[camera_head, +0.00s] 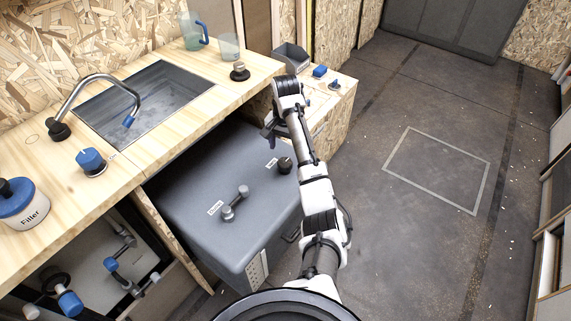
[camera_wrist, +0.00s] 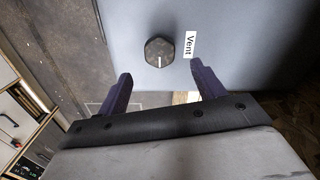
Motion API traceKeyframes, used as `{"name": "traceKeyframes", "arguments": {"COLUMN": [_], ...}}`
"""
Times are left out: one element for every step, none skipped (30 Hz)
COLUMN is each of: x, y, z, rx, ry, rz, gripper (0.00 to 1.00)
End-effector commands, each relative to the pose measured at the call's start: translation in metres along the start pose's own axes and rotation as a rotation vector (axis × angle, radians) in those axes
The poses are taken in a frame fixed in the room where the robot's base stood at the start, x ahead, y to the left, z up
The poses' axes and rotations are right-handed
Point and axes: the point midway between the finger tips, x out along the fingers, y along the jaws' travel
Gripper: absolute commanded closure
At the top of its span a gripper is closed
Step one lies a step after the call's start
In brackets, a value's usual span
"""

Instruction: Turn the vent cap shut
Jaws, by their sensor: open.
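The vent cap (camera_head: 285,165) is a dark knob on top of the grey tank (camera_head: 190,175), beside a small white label. In the wrist view the vent cap (camera_wrist: 160,51) is a dark hexagonal cap with a pale line on its face, next to a label reading "Vent". My gripper (camera_wrist: 161,70) is open and empty, and its two fingers are apart, below the cap in the picture. In the head view my gripper (camera_head: 269,128) is partly hidden by my arm and hangs near the tank's far edge, apart from the cap.
A grey T-shaped handle (camera_head: 235,203) with its own label stands on the tank. The wooden counter (camera_head: 225,85) holds a sink, tap, blue knob, jug and beaker. A small side shelf (camera_head: 335,100) carries a grey bin and blue parts. Floor at right is clear.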

Motion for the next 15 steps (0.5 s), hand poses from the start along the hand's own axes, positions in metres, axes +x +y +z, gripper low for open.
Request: {"name": "traceKeyframes", "arguments": {"x": [0.015,0.017,0.024,0.029,0.033,0.038,0.042,0.045,0.05,0.052,0.054,0.056,0.057,0.058,0.059], "y": [-0.001,0.0,0.001,0.001,0.001,0.001,0.001,0.001,0.0,0.0,0.0,0.0,0.0,0.0,0.0], "z": [0.001,0.001,0.001,0.0,0.001,0.0,0.0,0.0,0.0,0.0,0.0,0.0,0.0,0.0,0.0], "rx": [0.0,0.001,0.001,0.001,0.001,0.001,0.0,0.0,0.0,0.0,0.0,0.0,0.0,-0.001,-0.001], "ry": [-0.002,-0.003,-0.003,-0.002,-0.002,-0.002,-0.001,-0.002,-0.002,-0.001,-0.001,0.0,0.0,0.0,0.001], "rz": [0.0,0.001,0.002,0.002,0.002,0.002,0.001,0.002,0.002,0.001,0.001,0.001,0.001,0.001,0.0], "gripper": [0.32,0.32,0.32,0.32,0.32,0.32,0.32,0.32,0.32,0.32,0.32,0.32,0.32,0.32,0.32]}}
